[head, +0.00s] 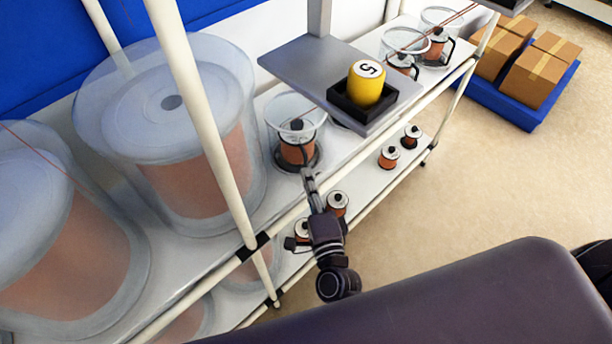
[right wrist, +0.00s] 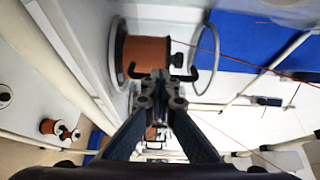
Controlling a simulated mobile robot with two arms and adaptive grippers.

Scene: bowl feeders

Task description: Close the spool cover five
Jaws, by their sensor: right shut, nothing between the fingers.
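A small copper-wound spool (head: 297,151) stands on the upper shelf, below and left of a yellow marker (head: 367,84) reading 5. Its clear cover (head: 289,106) shows as a tilted ring above it. In the right wrist view the spool (right wrist: 147,56) sits between its base ring and the grey cover rim (right wrist: 206,58), which stands apart from the base. A black bent handle is near the fingertips. My right gripper (head: 309,174) is shut and empty, just in front of the spool; its fingertips (right wrist: 160,78) overlap the spool's edge. Contact cannot be told. My left gripper is out of view.
Large clear-covered spools (head: 165,100) fill the shelf at left. A white post (head: 205,110) stands between them and my right arm. A grey plate (head: 300,66) overhangs at right. Smaller spools (head: 389,157) sit on the lower shelf.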

